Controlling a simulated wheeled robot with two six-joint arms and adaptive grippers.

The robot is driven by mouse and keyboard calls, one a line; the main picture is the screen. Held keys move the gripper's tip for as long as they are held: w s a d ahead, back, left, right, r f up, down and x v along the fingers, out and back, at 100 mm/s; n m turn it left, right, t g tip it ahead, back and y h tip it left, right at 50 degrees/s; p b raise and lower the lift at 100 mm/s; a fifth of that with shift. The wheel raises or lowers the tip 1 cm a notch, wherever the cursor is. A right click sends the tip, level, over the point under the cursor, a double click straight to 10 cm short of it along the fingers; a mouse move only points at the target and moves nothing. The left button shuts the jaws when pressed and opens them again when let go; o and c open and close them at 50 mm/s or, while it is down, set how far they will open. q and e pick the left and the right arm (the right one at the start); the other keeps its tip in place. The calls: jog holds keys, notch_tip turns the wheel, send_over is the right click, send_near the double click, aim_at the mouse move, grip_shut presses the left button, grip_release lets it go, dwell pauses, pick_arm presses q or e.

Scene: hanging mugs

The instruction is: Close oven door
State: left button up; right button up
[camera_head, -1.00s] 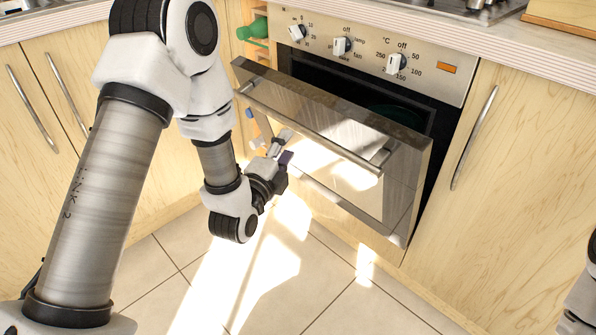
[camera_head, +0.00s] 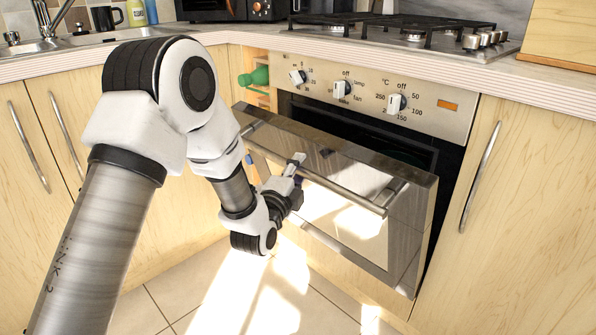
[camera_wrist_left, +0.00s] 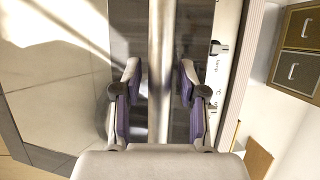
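The oven door (camera_head: 340,215) is partly open, tilted outward from the top below the control panel. Its long metal bar handle (camera_head: 350,198) runs across the upper front. My left gripper (camera_head: 296,172) is at the handle, left of its middle. In the left wrist view the handle (camera_wrist_left: 160,70) runs between the two purple-padded fingers of my left gripper (camera_wrist_left: 159,95). The fingers are spread, with a gap on each side of the bar. The oven's dark inside (camera_head: 400,145) shows above the door. My right gripper is not in view.
The control panel (camera_head: 370,100) with knobs is above the door. A cabinet (camera_head: 500,220) is at the right, others (camera_head: 60,180) at the left. A green bottle (camera_head: 256,77) lies in a narrow rack left of the oven. The tiled floor in front is clear.

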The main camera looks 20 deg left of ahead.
aim_at(314, 149)
pick_arm(q)
grip_shut()
jog(key=shift+r, duration=0.15)
jog(key=shift+m+g, duration=0.4)
jog(key=shift+g, duration=0.5)
jog(key=w+r+p, duration=0.1)
jog(key=w+p, duration=0.1)
jog(key=w+d+r+p, duration=0.1)
jog(key=w+p, duration=0.1)
jog(key=p, duration=0.1)
jog(key=w+d+r+p, duration=0.1)
jog(key=w+p, duration=0.1)
jog(key=p, duration=0.1)
jog(key=shift+d+r, duration=0.1)
jog(key=shift+r, duration=0.2)
jog(key=shift+g, duration=0.5)
jog(key=w+p, duration=0.1)
jog(key=w+d+p, duration=0.1)
jog(key=w+p, duration=0.1)
jog(key=w, duration=0.1)
jog(key=shift+d+r, duration=0.2)
jog(key=shift+r, duration=0.05)
jog(key=shift+w+d+f, duration=0.15)
jog(key=shift+w+f, duration=0.3)
jog(key=shift+w, duration=0.05)
jog(key=shift+o, duration=2)
grip_release()
